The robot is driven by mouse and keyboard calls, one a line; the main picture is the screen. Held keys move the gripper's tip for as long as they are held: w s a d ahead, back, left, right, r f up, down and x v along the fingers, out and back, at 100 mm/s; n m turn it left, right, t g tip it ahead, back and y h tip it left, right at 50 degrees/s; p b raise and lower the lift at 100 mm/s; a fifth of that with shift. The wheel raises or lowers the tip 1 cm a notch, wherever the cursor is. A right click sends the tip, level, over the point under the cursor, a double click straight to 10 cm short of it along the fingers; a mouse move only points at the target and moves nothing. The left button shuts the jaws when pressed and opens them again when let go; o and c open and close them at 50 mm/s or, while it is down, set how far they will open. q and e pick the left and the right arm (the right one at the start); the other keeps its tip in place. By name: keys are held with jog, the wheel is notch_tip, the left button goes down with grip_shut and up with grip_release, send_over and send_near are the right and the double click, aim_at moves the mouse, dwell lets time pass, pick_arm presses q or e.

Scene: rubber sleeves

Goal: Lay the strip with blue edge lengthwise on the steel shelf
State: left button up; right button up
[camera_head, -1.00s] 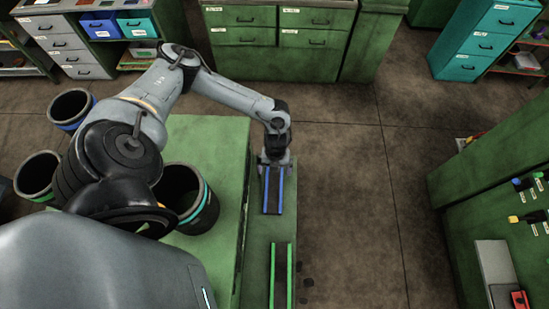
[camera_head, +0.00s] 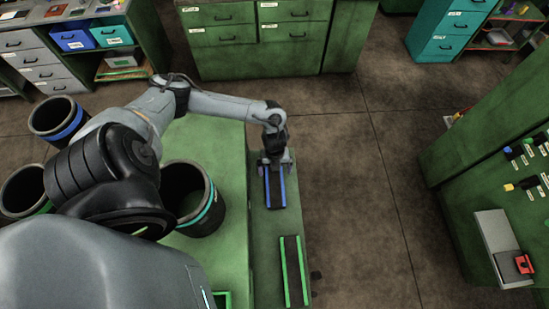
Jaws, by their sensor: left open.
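The strip with blue edge (camera_head: 275,194) is dark with a blue line along each long side. It lies lengthwise on a narrow green bench surface beside the larger green table. My left gripper (camera_head: 274,165) is open at the far end of this strip, pointing down. It hides that end, and I cannot tell whether it touches the strip. My right gripper is not in view. I cannot pick out the steel shelf with certainty.
A strip with green edges (camera_head: 294,272) lies nearer on the same bench. A dark bin with a teal band (camera_head: 190,199) stands on the green table (camera_head: 228,145). More bins are at left. Open floor (camera_head: 350,200) lies right of the bench, before a green cabinet (camera_head: 475,150).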

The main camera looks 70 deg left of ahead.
aim_at(275, 181)
pick_arm(q)
jog(key=shift+s+d+f+p, duration=0.1)
jog(key=shift+d+f+p, duration=0.05)
jog(key=shift+f, duration=0.8)
jog(key=shift+s+d+f+p, duration=0.1)
jog(key=shift+f+p, duration=0.05)
jog(key=shift+f, duration=0.85)
jog(key=shift+s+d+f+p, duration=0.1)
jog(key=shift+d+f+p, duration=0.05)
jog(key=shift+f, duration=0.8)
jog(key=c, duration=1.2)
jog(key=shift+r, duration=0.15)
